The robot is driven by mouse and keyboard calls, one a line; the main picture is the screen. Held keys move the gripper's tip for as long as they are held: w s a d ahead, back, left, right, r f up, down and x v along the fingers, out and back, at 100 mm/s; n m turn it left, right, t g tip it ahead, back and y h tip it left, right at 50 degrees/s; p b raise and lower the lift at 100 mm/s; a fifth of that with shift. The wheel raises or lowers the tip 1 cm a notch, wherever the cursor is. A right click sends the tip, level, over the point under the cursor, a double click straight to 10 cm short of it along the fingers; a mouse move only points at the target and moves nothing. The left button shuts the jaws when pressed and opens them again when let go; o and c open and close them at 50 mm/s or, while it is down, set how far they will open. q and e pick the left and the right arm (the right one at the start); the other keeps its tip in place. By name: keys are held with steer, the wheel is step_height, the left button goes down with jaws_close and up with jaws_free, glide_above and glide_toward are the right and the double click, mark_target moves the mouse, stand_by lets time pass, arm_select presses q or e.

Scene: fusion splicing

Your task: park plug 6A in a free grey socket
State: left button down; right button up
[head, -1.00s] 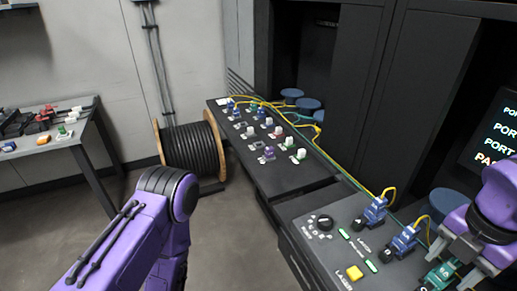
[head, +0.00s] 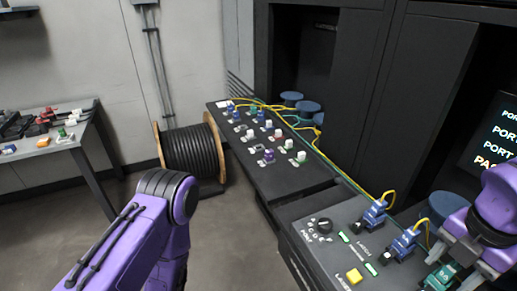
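My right gripper (head: 460,262) is at the lower right, with its fingers close beside a teal plug (head: 438,278) on the near console. I cannot tell whether the fingers touch or grip the plug. My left arm comes in at the lower left, but its gripper is out of view. Two blue plugs (head: 374,213) (head: 403,244) with yellow cables stand on the same console. Plug labels are too small to read, so I cannot tell which is 6A. Grey sockets (head: 240,128) that look empty show on the far panel (head: 298,182).
The far panel also holds blue, teal, white and purple plugs or caps (head: 268,155). Yellow and green cables run along its right edge. The near console has a black knob (head: 319,227) and a yellow button (head: 352,277). A cable reel (head: 193,152) stands on the floor behind.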

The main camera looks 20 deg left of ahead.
mark_target(453, 267)
steer(key=shift+c, duration=0.3)
jaws_close()
steer(key=shift+r, duration=0.15)
steer(key=shift+r+p, duration=2.5)
steer(key=shift+r, duration=0.35)
